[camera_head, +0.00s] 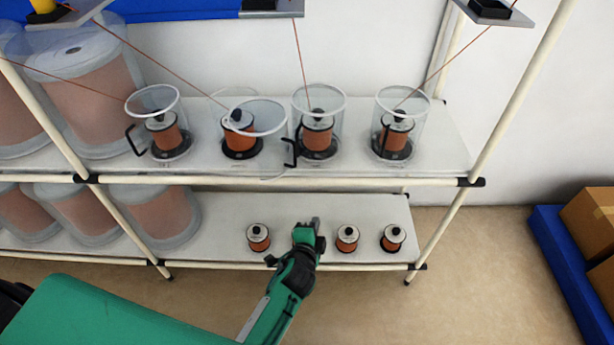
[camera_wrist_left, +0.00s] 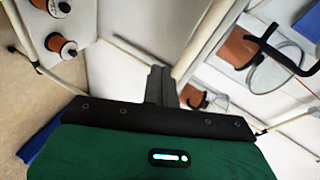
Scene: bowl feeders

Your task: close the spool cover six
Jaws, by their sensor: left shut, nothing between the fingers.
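Four small copper spools with clear covers stand on the upper shelf in the head view; their labels are too small to read, so I cannot tell which is number six. The second cover from the left (camera_head: 258,131) stands swung open to the right of its spool (camera_head: 240,142), its black handle (camera_head: 290,154) near the shelf's front edge. The other three covers look closed around their spools. My left gripper (camera_head: 316,226) is shut and empty, below the upper shelf's front edge in the picture. In the left wrist view its fingers (camera_wrist_left: 161,84) are together, apart from a black cover handle (camera_wrist_left: 280,50).
Several uncovered spools (camera_head: 347,238) stand on the lower shelf (camera_head: 220,214), one partly hidden by my gripper. Pale rails and posts (camera_head: 520,90) frame the rack. Large wrapped spools (camera_head: 90,90) fill the left side. Copper wires run up from the covered spools. Boxes (camera_head: 590,215) stand at right.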

